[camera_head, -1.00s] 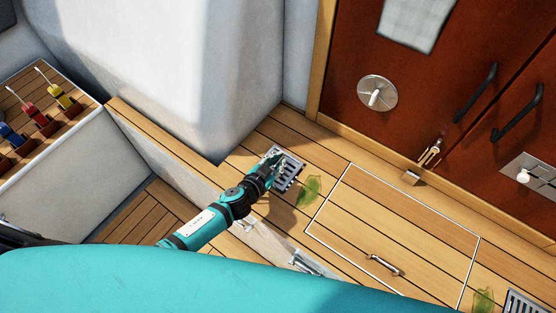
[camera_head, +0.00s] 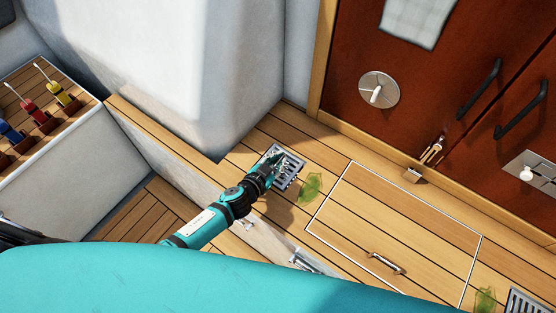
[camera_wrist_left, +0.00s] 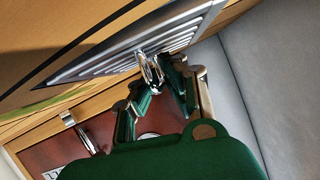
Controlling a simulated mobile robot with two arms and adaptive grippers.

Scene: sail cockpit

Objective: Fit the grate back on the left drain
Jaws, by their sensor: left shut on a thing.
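The grey slotted grate (camera_head: 290,178) is at the left drain spot on the plank deck, left of the hatch. My left gripper (camera_head: 277,162) is over it, shut on a small metal pull on the grate. In the left wrist view, the grate (camera_wrist_left: 105,58) spans the top, and the fingers (camera_wrist_left: 155,78) close around that pull at its edge. The drain opening is hidden by the grate and gripper. I cannot tell whether the grate lies flush or slightly raised. My right gripper is not in view.
A green leaf (camera_head: 310,187) lies right of the grate. A hatch with a metal handle (camera_head: 385,263) is farther right. Another grate (camera_head: 526,302) and leaf (camera_head: 485,300) are at bottom right. A white wall (camera_head: 200,75) and red doors (camera_head: 440,110) bound the deck.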

